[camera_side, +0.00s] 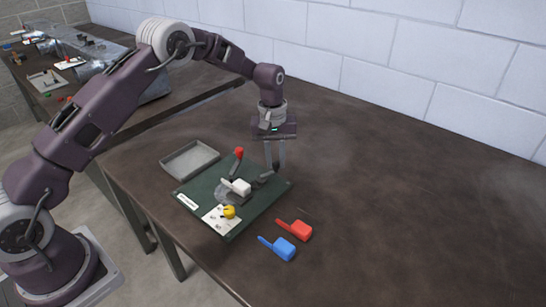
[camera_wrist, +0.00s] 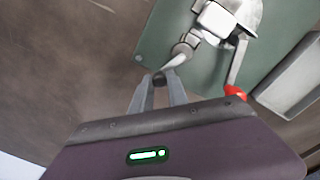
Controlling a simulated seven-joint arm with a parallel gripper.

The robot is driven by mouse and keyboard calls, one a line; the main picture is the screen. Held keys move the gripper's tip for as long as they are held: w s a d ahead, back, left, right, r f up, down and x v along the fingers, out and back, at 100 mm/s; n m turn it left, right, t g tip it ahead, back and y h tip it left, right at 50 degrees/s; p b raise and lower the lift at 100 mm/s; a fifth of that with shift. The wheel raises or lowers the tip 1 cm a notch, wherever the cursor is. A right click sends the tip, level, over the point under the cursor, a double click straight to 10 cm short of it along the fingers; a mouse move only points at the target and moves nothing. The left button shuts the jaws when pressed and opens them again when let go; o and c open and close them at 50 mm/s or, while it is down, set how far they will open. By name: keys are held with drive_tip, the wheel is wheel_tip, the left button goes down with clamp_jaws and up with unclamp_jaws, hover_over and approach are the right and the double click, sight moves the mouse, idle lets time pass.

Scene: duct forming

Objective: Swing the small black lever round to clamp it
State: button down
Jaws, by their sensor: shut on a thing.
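The green base plate (camera_side: 245,213) lies on the brown table and carries a small clamping device with a white block (camera_side: 241,187). The small black lever (camera_side: 265,177) sticks out on the right side of the device, toward my gripper (camera_side: 275,168). In the wrist view my gripper (camera_wrist: 159,82) is shut on the dark end of the lever (camera_wrist: 159,78). The lever's lighter arm (camera_wrist: 178,61) runs up to a round pivot by the white block (camera_wrist: 216,19). A separate lever with a red knob (camera_side: 239,153) stands up at the back; the knob (camera_wrist: 235,91) also shows in the wrist view.
A grey tray (camera_side: 190,160) lies behind the plate on the left. A white card with a yellow knob (camera_side: 229,212) is at the plate's front. A red tool (camera_side: 296,230) and a blue tool (camera_side: 280,248) lie in front. The table's right side is clear.

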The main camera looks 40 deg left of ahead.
drive_tip(key=m, duration=0.1)
drive_tip(key=d+m, duration=0.1)
drive_tip(key=m, duration=0.1)
drive_tip(key=shift+s+d, duration=0.15)
drive_tip(key=shift+s, duration=0.15)
drive_tip(key=m, duration=0.1)
drive_tip(key=s+d+m, duration=0.1)
drive_tip(key=m, duration=0.2)
drive_tip(key=shift+s+d, duration=0.15)
drive_tip(key=shift+s, duration=0.1)
drive_tip(key=m, duration=0.1)
drive_tip(key=s+m, duration=0.1)
drive_tip(key=m, duration=0.1)
drive_tip(key=shift+d, duration=0.2)
drive_tip(key=shift+s+d+m+g, duration=0.15)
drive_tip(key=shift+s+m, duration=0.2)
drive_tip(key=shift+m, duration=0.5)
drive_tip(key=shift+s+m+g, duration=0.15)
drive_tip(key=shift+s+m, duration=0.2)
drive_tip(key=shift+m, duration=0.5)
drive_tip(key=c, duration=1.3)
unclamp_jaws()
drive_tip(key=shift+r, duration=0.1)
